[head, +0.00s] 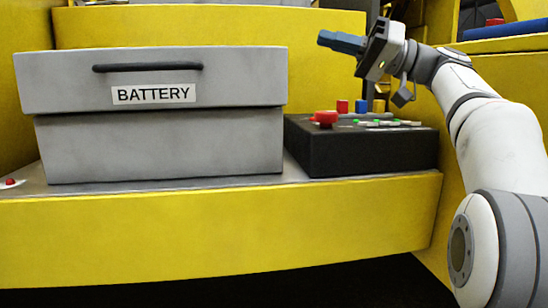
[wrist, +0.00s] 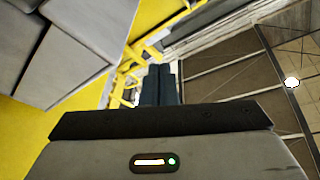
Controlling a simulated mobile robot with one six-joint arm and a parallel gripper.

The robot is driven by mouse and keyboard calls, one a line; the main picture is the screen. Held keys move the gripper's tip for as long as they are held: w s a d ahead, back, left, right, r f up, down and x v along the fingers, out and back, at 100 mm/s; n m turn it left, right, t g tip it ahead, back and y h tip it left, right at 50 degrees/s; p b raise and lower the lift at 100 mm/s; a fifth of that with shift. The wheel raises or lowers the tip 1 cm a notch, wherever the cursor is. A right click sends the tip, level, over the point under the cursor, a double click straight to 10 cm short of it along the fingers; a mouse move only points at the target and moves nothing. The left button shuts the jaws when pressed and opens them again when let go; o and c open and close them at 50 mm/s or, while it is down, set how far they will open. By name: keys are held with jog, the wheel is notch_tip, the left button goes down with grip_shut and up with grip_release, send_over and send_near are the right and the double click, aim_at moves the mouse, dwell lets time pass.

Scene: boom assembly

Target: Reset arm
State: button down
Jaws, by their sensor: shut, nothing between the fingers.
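My gripper (head: 326,38) is at the upper right of the head view, raised above the black control box and pointing left. Its dark fingers are together with nothing between them. In the wrist view the two closed fingers of my gripper (wrist: 161,84) show side by side beyond the gripper body. My white and grey arm comes in from the right edge of the head view.
A grey box labelled BATTERY (head: 150,140) stands on the yellow ledge (head: 220,235). To its right is a black control box (head: 360,150) with a red mushroom button (head: 325,118) and several coloured knobs. A yellow wall is behind.

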jog(key=s+a+f+m+t+h+p, duration=0.3)
jog(key=a+f+m+h+p, duration=0.2)
jog(key=f+m+h+p, duration=0.65)
jog(key=s+d+f+g+h+p, duration=0.1)
jog(key=s+d+f+h+p, duration=0.3)
jog(key=s+f+p, duration=0.3)
jog(key=s+d+f+n+g+h+p, duration=0.1)
jog(key=s+d+f+h+p, duration=0.4)
jog(key=s+p, duration=0.3)
jog(key=s+f, duration=0.1)
jog(key=s, duration=0.2)
jog(key=shift+d+f+g, duration=0.2)
jog(key=shift+f+g, duration=0.1)
jog(key=shift+f, duration=0.05)
jog(key=c, duration=2.1)
grip_release()
jog(key=shift+n, duration=0.25)
jog(key=shift+c, duration=0.2)
